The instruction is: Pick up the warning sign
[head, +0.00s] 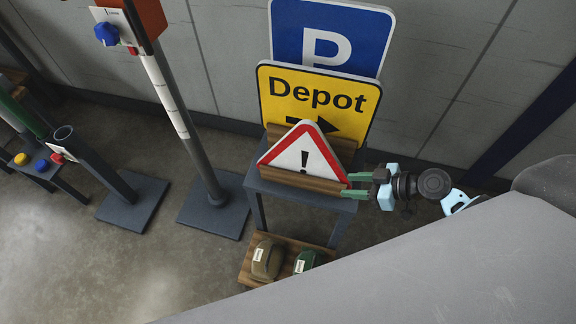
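The warning sign (304,157) is a white triangle with a red border and a black exclamation mark. It stands upright in a wooden slotted rack (306,181) on a small grey table, in front of the other signs. My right gripper (352,186) reaches in from the right, with its green fingers at the sign's lower right corner. The fingers look apart, one above the other; whether they touch the sign I cannot tell. My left gripper is not in view.
Behind stand a yellow Depot sign (318,95) and a blue P sign (335,40). A lower wooden shelf (252,271) holds a brown bag (267,259) and a green one (308,261). Posts on square bases (213,215) stand left. A large grey surface (420,270) fills the lower right.

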